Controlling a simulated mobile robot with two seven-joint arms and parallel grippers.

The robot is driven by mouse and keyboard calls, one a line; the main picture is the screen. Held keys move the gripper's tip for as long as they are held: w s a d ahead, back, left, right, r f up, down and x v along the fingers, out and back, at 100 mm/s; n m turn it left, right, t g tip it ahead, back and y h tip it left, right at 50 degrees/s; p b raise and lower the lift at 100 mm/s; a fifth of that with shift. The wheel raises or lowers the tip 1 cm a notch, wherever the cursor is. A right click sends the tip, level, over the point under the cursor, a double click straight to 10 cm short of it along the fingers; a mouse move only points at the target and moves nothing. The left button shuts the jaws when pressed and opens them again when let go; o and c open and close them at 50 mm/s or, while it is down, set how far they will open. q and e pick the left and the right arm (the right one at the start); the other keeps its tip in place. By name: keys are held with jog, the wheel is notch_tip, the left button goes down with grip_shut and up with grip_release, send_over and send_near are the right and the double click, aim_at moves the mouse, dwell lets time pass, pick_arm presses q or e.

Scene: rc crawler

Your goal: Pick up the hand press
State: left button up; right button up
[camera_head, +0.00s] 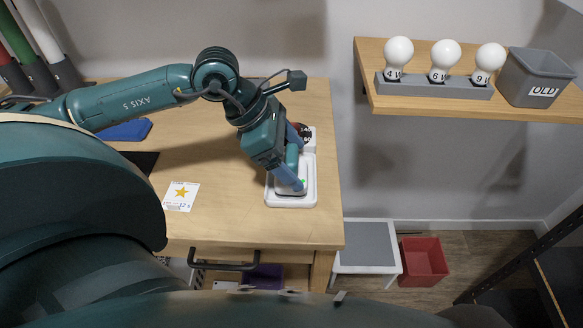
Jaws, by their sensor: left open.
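The hand press (292,158) seems to be the teal upright piece above a white tray (309,190) near the right end of the wooden table. My left gripper (293,160) reaches down over it from the upper left, its blue fingers open. The fingers hide much of the piece, and I cannot tell whether they touch it. A dark round object with white marks (304,131) sits at the back of the tray. My right gripper is not in view.
A card with a star (181,196) lies left of the tray on the table (230,222). A blue item (130,130) lies farther left. A wall shelf (420,104) at right holds bulbs and a grey bin (534,78). A red bin (423,262) stands on the floor.

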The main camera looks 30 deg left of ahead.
pick_arm(q)
jog(key=c, duration=1.1)
jog(key=shift+o, duration=0.2)
jog(key=shift+r, duration=0.2)
